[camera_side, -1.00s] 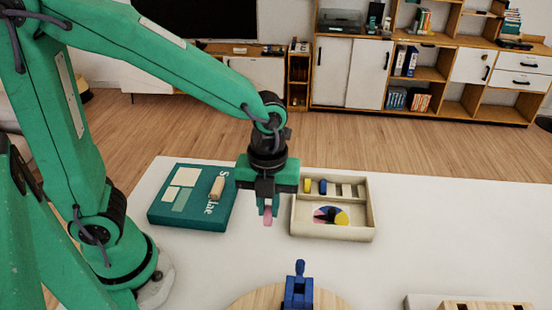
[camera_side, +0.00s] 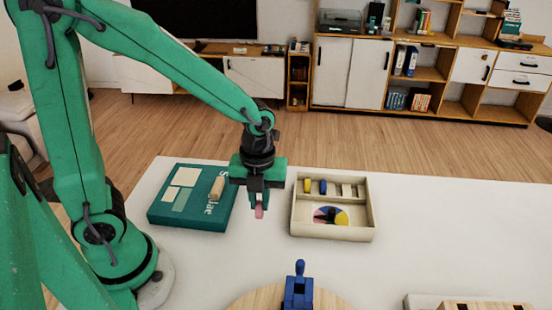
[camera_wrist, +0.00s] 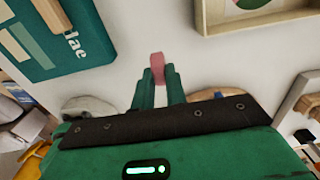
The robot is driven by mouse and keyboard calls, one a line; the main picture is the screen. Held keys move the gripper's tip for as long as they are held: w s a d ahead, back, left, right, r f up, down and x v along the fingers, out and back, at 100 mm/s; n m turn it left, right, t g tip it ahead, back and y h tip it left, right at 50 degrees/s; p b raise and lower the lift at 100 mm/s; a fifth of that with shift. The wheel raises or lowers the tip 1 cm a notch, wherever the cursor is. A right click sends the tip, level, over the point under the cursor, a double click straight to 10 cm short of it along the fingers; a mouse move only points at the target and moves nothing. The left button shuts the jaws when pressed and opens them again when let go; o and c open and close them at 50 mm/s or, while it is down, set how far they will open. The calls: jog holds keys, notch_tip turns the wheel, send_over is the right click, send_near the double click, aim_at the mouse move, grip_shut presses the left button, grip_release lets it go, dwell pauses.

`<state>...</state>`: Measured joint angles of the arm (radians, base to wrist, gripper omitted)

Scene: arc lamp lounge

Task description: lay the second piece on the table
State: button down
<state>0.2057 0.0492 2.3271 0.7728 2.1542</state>
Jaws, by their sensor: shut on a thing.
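My gripper (camera_side: 259,206) is shut on a small pink piece (camera_side: 260,212), which sticks out below the fingertips. In the wrist view the same pink piece (camera_wrist: 157,66) is pinched between the two green fingers (camera_wrist: 157,80). The piece hangs above the white table (camera_side: 262,255), between the green box and the cream tray; the exact height is hard to tell. The cream tray (camera_side: 333,232) to the right holds a yellow piece (camera_side: 308,186), a blue piece (camera_side: 323,187), pale pieces and a coloured disc (camera_side: 331,216).
A green box (camera_side: 190,218) with a wooden block (camera_side: 217,187) on it lies to the left. A blue clamp-like object (camera_side: 298,289) stands on a round wooden board (camera_side: 262,297) at the front. Another wooden item (camera_side: 486,306) is at front right. Open table lies between.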

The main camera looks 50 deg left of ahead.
jog(key=w+a+f, duration=0.2)
jog(key=a, duration=0.1)
jog(key=w+a+f, duration=0.1)
jog(key=shift+a+f, duration=0.2)
jog(key=shift+a, duration=0.15)
jog(key=shift+f, duration=2)
jog(key=shift+f, duration=0.1)
jog(key=c, duration=1.4)
grip_release()
jog(key=shift+c, duration=0.2)
notch_tip(320, 180, up, 12)
jog(key=shift+w+r, duration=0.1)
jog(key=shift+r, duration=0.1)
